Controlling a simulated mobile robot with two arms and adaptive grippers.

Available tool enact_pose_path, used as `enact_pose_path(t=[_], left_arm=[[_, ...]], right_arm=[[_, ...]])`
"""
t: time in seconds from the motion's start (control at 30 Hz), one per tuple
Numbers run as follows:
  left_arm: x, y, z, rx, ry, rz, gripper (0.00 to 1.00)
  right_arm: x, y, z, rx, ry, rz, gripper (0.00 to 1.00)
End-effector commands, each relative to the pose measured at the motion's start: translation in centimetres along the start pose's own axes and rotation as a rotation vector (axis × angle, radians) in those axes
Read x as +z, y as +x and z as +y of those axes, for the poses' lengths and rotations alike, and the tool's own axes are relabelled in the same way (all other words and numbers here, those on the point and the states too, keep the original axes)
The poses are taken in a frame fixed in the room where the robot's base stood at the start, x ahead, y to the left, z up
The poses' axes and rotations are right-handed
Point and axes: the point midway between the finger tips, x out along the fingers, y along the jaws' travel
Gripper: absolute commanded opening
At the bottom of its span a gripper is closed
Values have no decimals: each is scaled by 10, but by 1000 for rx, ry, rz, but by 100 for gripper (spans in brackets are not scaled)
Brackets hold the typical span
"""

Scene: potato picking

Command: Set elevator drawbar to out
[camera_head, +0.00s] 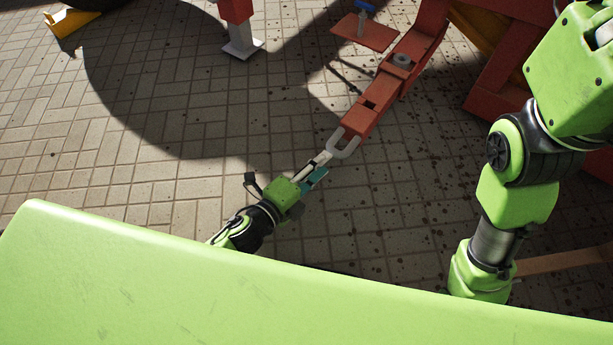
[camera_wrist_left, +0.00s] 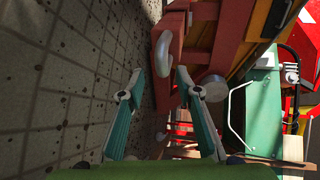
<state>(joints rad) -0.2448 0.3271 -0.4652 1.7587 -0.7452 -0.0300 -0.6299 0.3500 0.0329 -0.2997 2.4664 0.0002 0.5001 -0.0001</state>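The red-orange drawbar (camera_head: 362,118) runs down from the upper right in the head view and ends in a grey U-shaped loop (camera_head: 345,146). In the left wrist view the loop (camera_wrist_left: 161,53) lies ahead of the fingertips, at the end of the red drawbar (camera_wrist_left: 201,36). My left gripper (camera_head: 322,168) is close to the loop in the head view. The wrist view shows its two teal-padded fingers (camera_wrist_left: 158,82) apart with nothing between them. Whether a fingertip touches the loop cannot be told. My right gripper is out of view.
A red post with a grey foot (camera_head: 242,45) stands at the upper middle. A red plate with a blue-topped peg (camera_head: 366,32) lies near the drawbar. A yellow wheel chock (camera_head: 65,24) is at the upper left. Paved ground (camera_head: 130,165) is clear left of the drawbar.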

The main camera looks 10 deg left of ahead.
Motion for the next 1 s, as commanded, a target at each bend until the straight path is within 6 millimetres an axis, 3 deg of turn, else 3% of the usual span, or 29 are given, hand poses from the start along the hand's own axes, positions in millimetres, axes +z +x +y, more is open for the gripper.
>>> enact_pose_path(t=[0.2, 0.4, 1.0], left_arm=[[0, -41, 1, 2, -1, 0, 31], [0, -59, 1, 1, -1, 0, 31], [0, -62, 0, 1, 0, 0, 31]], right_arm=[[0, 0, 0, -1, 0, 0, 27], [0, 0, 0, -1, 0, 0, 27], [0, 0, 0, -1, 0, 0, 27]])
